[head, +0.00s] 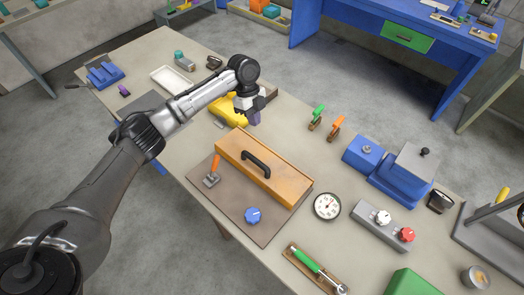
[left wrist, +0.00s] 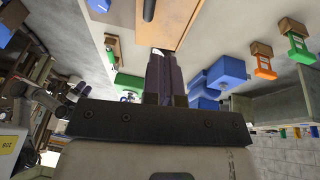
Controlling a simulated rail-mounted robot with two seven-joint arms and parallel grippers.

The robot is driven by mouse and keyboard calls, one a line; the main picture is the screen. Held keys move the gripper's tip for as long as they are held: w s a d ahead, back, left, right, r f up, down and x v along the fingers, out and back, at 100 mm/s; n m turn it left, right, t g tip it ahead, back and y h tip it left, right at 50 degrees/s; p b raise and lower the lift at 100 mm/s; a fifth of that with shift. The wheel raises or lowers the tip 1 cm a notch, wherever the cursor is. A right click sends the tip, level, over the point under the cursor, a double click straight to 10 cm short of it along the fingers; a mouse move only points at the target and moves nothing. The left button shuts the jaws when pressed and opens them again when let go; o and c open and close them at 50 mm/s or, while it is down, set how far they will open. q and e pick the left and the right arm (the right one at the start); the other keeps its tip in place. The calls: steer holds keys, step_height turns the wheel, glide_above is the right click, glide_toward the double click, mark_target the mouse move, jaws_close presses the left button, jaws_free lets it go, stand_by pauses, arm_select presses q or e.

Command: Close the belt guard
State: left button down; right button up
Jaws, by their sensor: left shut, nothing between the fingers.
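The belt guard (head: 240,154) is a long orange box-shaped cover with a black handle (head: 256,163) on its upper face. It sits on a brown base plate (head: 198,188) on the workbench. I cannot tell from here whether it is fully closed. Its orange panel (left wrist: 170,22) and part of the handle (left wrist: 149,8) show at the top of the left wrist view. My left gripper (head: 254,120) is shut and empty, above the bench and beyond the guard, apart from the handle. Its fingers (left wrist: 165,75) are pressed together in the left wrist view.
An orange-handled toggle clamp (head: 213,170) and a blue knob (head: 252,215) are on the base plate. A yellow object (head: 231,113) lies near my left gripper. A gauge (head: 327,206), blue blocks (head: 400,178) and a switch box (head: 382,225) stand to the right.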

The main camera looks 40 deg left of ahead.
arm_select(q)
steer(key=shift+s+a+p+x, duration=0.2)
steer(key=shift+s+x, duration=0.05)
steer(key=shift+x, duration=2.05)
steer(key=shift+s+a+p+x, duration=0.2)
steer(key=shift+a+p+x, duration=0.05)
steer(key=shift+x, duration=2.05)
steer(key=shift+s+a+p+x, duration=0.2)
steer(key=shift+s+x, duration=0.05)
steer(key=shift+x, duration=2.05)
steer(key=shift+f, duration=0.15)
